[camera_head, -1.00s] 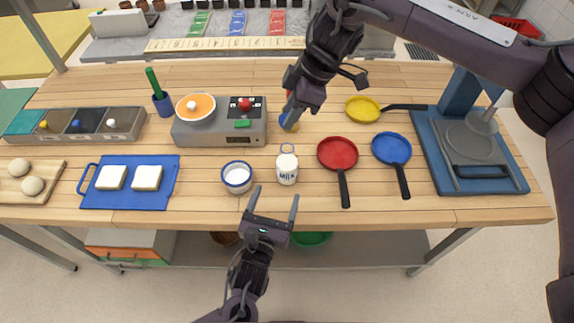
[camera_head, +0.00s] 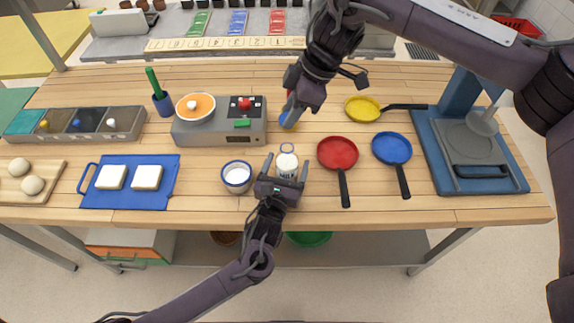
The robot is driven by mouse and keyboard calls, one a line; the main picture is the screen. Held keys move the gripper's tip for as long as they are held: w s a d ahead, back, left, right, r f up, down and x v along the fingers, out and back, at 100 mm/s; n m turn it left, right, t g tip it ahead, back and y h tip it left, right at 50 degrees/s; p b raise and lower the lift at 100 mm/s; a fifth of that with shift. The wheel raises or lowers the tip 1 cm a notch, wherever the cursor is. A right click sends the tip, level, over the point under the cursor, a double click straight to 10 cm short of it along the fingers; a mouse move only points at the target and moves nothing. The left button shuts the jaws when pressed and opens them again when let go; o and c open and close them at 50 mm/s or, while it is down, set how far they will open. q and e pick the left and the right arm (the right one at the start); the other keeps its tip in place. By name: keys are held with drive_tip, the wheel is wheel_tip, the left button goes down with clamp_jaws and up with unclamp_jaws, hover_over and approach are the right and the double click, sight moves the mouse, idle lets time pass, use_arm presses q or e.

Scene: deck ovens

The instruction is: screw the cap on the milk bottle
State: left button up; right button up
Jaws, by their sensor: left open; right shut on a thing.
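The white milk bottle (camera_head: 287,172), with dark lettering on its front, stands upright near the front edge of the table. A thin blue ring shows just behind its top; I cannot tell what part it is. My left gripper (camera_head: 287,167) is open, with one finger on each side of the bottle; contact cannot be made out. My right gripper (camera_head: 291,112) is shut above the table behind the bottle. A small blue thing (camera_head: 287,119) shows at its fingertips, partly hidden; it may be the cap. A bit of orange-yellow shows beneath it.
A red pan (camera_head: 337,152) and a blue pan (camera_head: 391,148) lie to the right. A grey cooker (camera_head: 219,133) is behind left. The table's front edge is close.

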use_arm(q)
drive_tip(key=c, duration=1.4)
drive_tip(key=shift+c, duration=0.3)
use_arm(e)
hover_over(282, 150)
drive_tip(key=d, duration=0.2)
drive_tip(key=shift+w+d+f, duration=0.1)
drive_tip(key=shift+w+f, duration=0.1)
drive_tip(key=shift+f, duration=1.05)
drive_tip(key=shift+w+f, duration=0.2)
drive_tip(key=shift+f, duration=1.05)
drive_tip(key=shift+f, duration=0.15)
drive_tip(key=shift+f, duration=0.75)
drive_tip(key=shift+f, duration=0.55)
